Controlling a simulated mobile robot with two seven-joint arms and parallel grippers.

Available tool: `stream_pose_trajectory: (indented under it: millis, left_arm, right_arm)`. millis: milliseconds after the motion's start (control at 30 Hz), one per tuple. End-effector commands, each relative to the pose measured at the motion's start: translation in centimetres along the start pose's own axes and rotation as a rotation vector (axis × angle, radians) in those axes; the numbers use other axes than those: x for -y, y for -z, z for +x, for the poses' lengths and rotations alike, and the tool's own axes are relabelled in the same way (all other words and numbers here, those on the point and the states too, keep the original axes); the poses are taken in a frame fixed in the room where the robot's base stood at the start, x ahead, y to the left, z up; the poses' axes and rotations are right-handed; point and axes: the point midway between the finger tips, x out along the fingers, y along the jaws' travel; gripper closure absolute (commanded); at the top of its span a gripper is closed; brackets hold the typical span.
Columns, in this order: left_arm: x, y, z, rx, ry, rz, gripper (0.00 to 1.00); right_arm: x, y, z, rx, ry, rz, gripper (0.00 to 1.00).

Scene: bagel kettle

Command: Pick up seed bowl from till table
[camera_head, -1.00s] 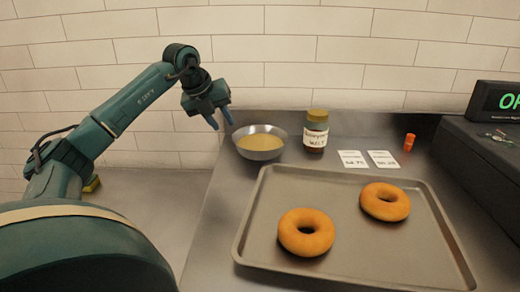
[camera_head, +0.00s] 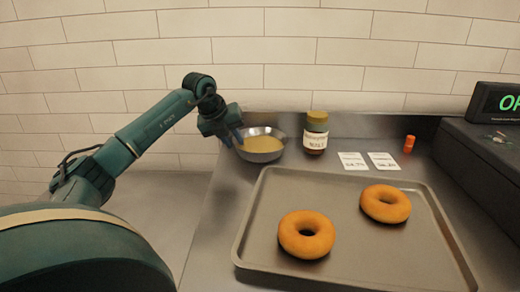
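The seed bowl (camera_head: 262,156) is a round metal bowl with tan contents. It stands on the metal till table (camera_head: 222,215), near the table's back left corner. The fingers appear to be apart, one on the outer side and one by the rim. Whether they touch the bowl cannot be made out. My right gripper is not in view.
A jar with a yellow lid (camera_head: 316,132) stands just right of the bowl. A tray (camera_head: 345,270) with two bagels lies in front. Two price cards (camera_head: 354,161), an orange item (camera_head: 409,144) and a dark till (camera_head: 490,150) are to the right.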

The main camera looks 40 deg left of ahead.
Motion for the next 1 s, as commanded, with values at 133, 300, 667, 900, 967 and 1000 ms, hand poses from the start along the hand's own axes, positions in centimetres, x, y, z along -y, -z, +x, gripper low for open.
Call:
stream_pose_trajectory:
  millis: [133,300,667,900,967,1000]
  left_arm:
    - [-0.01,0.00,-0.03,0.000,0.000,0.000,0.90]
    - [-0.02,0.01,-0.02,0.000,-0.001,0.000,1.00]
    - [-0.01,0.07,0.05,-0.002,-0.001,0.000,1.00]
    - [0.00,0.11,0.09,-0.003,-0.001,0.000,1.00]
    - [0.00,0.12,0.09,-0.004,-0.001,0.000,1.00]
    - [0.00,0.12,0.10,-0.004,0.000,0.000,1.00]
  right_arm:
    - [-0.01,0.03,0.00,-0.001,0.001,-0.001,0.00]
    - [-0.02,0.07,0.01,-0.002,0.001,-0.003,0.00]
    - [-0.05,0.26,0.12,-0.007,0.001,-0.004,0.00]
    - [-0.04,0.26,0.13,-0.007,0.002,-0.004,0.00]
    - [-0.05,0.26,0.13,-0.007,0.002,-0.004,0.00]
    - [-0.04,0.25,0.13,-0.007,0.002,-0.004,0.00]
